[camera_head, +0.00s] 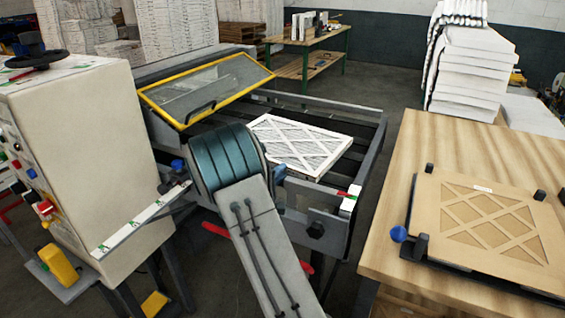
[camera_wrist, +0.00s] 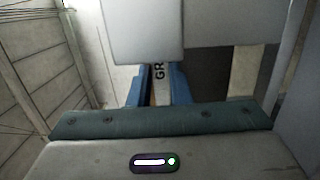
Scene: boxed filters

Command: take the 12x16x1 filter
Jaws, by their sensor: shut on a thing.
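A white filter with a lattice face (camera_head: 300,143) lies flat in the open bay of the grey machine (camera_head: 352,211).
A yellow-framed clear lid (camera_head: 207,88) is raised at the bay's left. A cardboard-framed filter (camera_head: 488,222) sits in a black-cornered fixture on the wooden table (camera_head: 412,165) at right. White stacks (camera_head: 470,70) stand behind. A control cabinet (camera_head: 85,150) stands at left.

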